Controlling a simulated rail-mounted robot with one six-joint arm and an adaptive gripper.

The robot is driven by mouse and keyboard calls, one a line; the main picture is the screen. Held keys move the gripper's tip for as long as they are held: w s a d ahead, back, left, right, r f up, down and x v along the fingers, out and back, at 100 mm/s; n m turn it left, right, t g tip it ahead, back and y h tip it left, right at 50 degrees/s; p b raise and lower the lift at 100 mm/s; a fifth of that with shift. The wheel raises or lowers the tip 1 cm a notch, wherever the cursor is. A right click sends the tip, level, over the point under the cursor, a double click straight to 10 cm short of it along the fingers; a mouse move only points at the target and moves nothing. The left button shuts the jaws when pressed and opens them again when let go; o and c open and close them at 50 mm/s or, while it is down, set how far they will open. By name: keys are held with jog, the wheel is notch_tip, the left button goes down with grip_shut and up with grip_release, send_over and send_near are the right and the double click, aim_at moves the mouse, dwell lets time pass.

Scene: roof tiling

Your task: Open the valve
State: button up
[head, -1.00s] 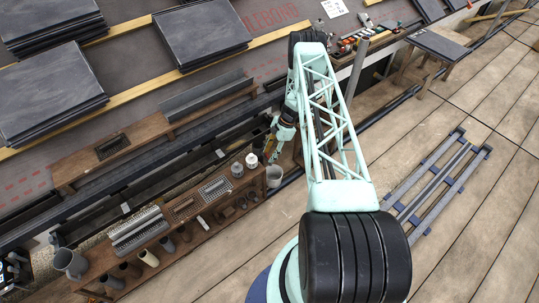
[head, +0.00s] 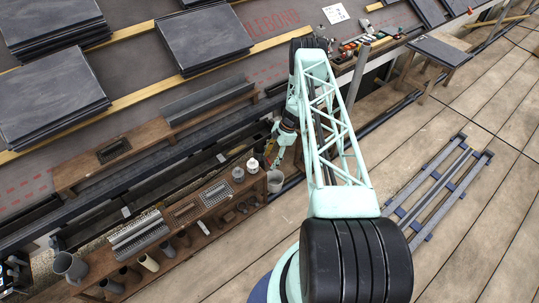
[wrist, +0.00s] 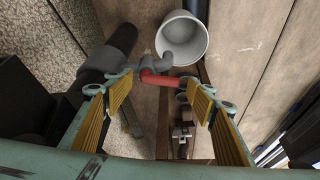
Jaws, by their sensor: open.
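The valve shows in the wrist view as a grey fitting with a curved spout (wrist: 182,57) and a red lever handle (wrist: 158,78). The red handle lies crosswise. My gripper (wrist: 156,92) is open, with a yellow-padded finger on each side of the handle; I cannot tell whether either finger touches it. A pale bucket (wrist: 182,38) sits near the spout in the wrist view. It also shows in the head view (head: 275,181) just below my gripper (head: 272,164). The valve is too small and partly hidden in the head view.
A wooden shelf (head: 190,235) with trays, cups and white bottles (head: 252,165) stands left of the bucket. A dark pipe (wrist: 122,40) runs beside the valve. Stacked slates (head: 203,38) lie on the roof. The plank floor (head: 440,135) at right is mostly clear around a grey rack.

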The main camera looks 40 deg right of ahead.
jog(key=shift+m, duration=0.4)
jog(key=shift+a+m+t+h, duration=0.2)
jog(key=shift+a+m+t, duration=0.1)
jog(key=shift+m, duration=0.5)
jog(key=shift+a+m+t+h, duration=0.2)
jog(key=shift+m+t, duration=0.1)
jog(key=shift+m, duration=0.5)
jog(key=shift+w+a+m+t+h, duration=0.2)
jog(key=shift+m+t+h, duration=0.1)
jog(key=shift+m, duration=0.7)
jog(key=shift+w+a+m+t+h, duration=0.1)
jog(key=shift+a+m+t+h, duration=0.15)
jog(key=shift+m, duration=0.75)
jog(key=shift+w+a+m+t+h, duration=0.15)
jog(key=shift+m+h, duration=0.25)
jog(key=shift+m, duration=0.6)
jog(key=shift+w+a+m+t+h, duration=0.15)
jog(key=shift+m+h, duration=0.2)
jog(key=shift+m, duration=0.65)
jog(key=shift+w+m+h, duration=0.2)
jog(key=shift+m+h, duration=0.1)
jog(key=shift+m, duration=0.45)
jog(key=shift+w+m+h, duration=0.15)
jog(key=shift+m+h, duration=0.15)
jog(key=shift+m, duration=0.45)
